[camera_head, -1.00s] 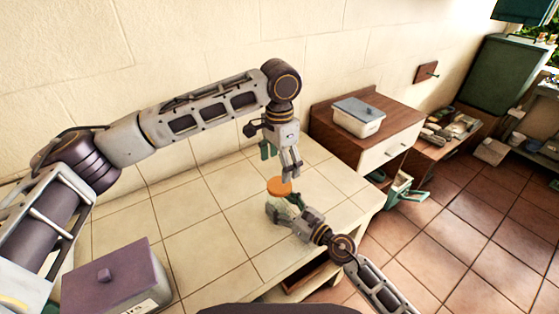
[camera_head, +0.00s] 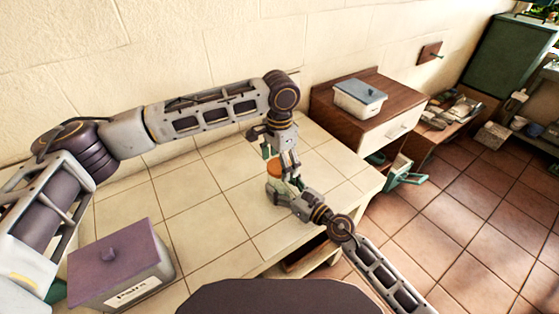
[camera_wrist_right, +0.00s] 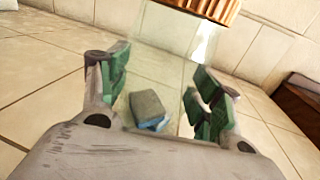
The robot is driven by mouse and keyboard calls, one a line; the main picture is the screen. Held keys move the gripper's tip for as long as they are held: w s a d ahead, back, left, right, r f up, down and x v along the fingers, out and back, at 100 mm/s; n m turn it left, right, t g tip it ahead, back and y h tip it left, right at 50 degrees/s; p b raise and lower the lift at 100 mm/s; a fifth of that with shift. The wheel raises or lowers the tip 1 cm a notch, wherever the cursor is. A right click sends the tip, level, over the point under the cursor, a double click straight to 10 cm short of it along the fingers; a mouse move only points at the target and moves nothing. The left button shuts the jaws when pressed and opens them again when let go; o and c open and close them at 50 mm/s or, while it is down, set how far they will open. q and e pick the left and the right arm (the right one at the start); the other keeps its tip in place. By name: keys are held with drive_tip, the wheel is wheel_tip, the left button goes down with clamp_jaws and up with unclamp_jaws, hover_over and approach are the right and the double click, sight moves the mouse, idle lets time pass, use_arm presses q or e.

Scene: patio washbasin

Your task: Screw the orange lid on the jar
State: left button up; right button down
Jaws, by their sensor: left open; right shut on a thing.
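The glass jar (camera_wrist_right: 172,45) is clear and stands on the tiled counter; its greenish side also shows in the head view (camera_head: 291,183). My right gripper (camera_wrist_right: 160,92) is shut on the jar, green pads on either side of it. The gripper shows low beside the jar in the head view (camera_head: 279,191). The orange lid (camera_head: 274,168) is at the jar's mouth; its ribbed edge shows at the top of the wrist view (camera_wrist_right: 200,8). I cannot tell how far it is seated. My left gripper (camera_head: 280,166) is open, pointing down at the lid, its fingers partly hiding it.
A grey and blue block (camera_wrist_right: 148,108) shows through the jar's glass; I cannot tell whether it is inside. A purple-lidded box (camera_head: 118,268) stands at the counter's near left. A blue-lidded white box (camera_head: 358,98) stands on the wooden cabinet (camera_head: 335,112). The counter's left half is mostly clear.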

use_arm(q)
drive_tip(key=c, duration=1.1)
drive_tip(key=o, duration=1.2)
wheel_tip(320, 180, up, 12)
